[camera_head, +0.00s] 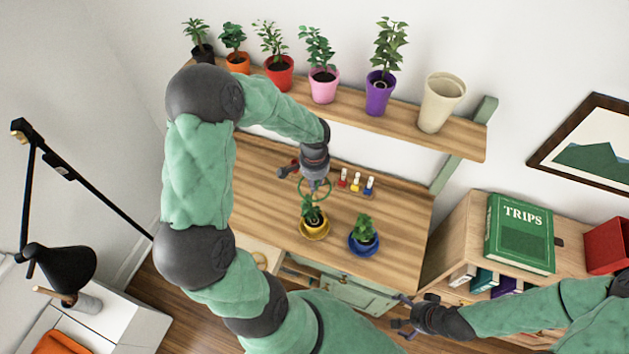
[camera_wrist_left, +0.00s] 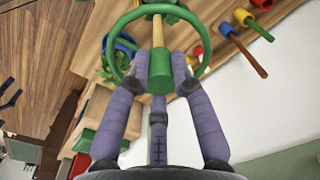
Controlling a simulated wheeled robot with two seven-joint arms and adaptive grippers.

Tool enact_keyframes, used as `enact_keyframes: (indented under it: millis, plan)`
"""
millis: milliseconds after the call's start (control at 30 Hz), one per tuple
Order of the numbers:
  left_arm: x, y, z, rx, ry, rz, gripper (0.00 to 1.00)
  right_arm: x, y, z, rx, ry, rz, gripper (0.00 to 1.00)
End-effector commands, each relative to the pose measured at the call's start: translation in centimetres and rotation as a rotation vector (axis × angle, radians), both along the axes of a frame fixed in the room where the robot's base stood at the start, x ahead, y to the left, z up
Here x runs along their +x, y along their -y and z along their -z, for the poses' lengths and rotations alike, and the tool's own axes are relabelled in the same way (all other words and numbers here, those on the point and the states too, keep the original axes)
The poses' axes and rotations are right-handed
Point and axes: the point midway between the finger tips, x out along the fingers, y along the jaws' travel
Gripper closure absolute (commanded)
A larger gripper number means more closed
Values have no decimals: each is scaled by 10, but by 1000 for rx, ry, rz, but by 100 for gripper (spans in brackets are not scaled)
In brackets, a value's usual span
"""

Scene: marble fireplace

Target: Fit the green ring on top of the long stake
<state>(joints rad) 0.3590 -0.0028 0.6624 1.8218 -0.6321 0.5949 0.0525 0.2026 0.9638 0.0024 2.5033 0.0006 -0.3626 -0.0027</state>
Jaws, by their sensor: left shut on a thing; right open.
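My left gripper (camera_head: 314,186) is shut on the green ring (camera_head: 328,192), above the plant in the yellow pot. In the left wrist view the ring (camera_wrist_left: 116,67) loops around the fingertips (camera_wrist_left: 160,75), which close on its green socket (camera_wrist_left: 183,72). The light wooden stake (camera_wrist_left: 157,32) runs from the plant toward the socket. It lies in line with or beside the socket; I cannot tell whether it is inside. The potted plant (camera_head: 312,213) stands below on a yellow saucer. My right gripper (camera_head: 405,315) is open and empty, low in front of the desk.
A plant on a blue saucer (camera_head: 363,246) stands right of the yellow one. Red, yellow and blue pieces (camera_head: 356,182) stand at the back of the desk (camera_head: 265,205). A shelf (camera_head: 405,133) with several pots hangs above. A green book (camera_head: 520,235) tops the right cabinet.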

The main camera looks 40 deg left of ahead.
Motion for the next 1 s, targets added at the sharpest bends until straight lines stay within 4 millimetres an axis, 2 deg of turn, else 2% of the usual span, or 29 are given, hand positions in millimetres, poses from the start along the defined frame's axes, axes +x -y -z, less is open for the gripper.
enact_keyframes:
  millis: [1000]
  plan:
    - [0,0,10,0,0,0,95,0,0,11,0,0,0,0]
